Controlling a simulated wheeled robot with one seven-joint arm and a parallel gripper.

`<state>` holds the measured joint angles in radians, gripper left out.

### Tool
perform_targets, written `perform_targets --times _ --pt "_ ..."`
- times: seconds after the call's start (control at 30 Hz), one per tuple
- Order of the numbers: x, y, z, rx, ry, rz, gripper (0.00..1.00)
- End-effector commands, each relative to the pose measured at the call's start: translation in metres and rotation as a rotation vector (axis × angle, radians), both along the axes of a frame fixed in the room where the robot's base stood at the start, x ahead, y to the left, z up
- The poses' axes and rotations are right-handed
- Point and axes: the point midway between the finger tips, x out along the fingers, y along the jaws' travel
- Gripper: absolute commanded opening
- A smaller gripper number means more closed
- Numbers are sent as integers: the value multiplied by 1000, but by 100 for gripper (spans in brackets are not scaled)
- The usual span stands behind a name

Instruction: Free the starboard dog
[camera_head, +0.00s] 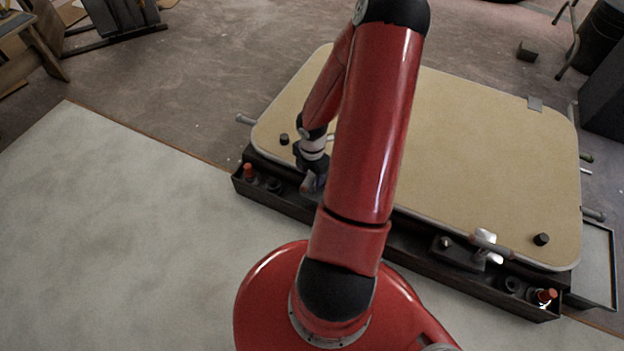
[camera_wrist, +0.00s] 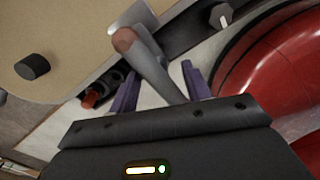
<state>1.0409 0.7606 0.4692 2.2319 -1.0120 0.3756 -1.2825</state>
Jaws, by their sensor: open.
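The tan hatch panel (camera_head: 480,130) lies flat behind a dark trough (camera_head: 400,243). Two dogs sit along its near edge; no label shows which is starboard. The right dog (camera_head: 486,240) has a bright metal piece and a brown-orange part, lying against the panel edge. My gripper (camera_head: 314,180) is down at the left dog, which it and my arm mostly hide in the head view. In the wrist view, the left dog's grey lever (camera_wrist: 152,62) with a brown end runs between my open purple fingers (camera_wrist: 160,72). I cannot tell whether either finger touches it.
An orange-topped peg (camera_head: 248,172) stands at the trough's left end, another (camera_head: 545,295) at its right end. Black knobs (camera_head: 284,139) (camera_head: 541,239) rise from the panel. The pale floor sheet (camera_head: 120,230) at left is clear.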

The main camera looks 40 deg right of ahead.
Motion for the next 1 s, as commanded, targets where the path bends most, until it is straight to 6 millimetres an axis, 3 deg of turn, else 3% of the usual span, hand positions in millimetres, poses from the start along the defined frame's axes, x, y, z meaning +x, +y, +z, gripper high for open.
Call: perform_targets --times 0.13,0.47,0.77,1.0 --pt "0 0 -17 0 1 0 48" --pt "0 0 -19 -1 0 -1 48" --pt "0 0 -19 -1 0 -2 10" --pt "0 0 -19 -1 0 -18 7"
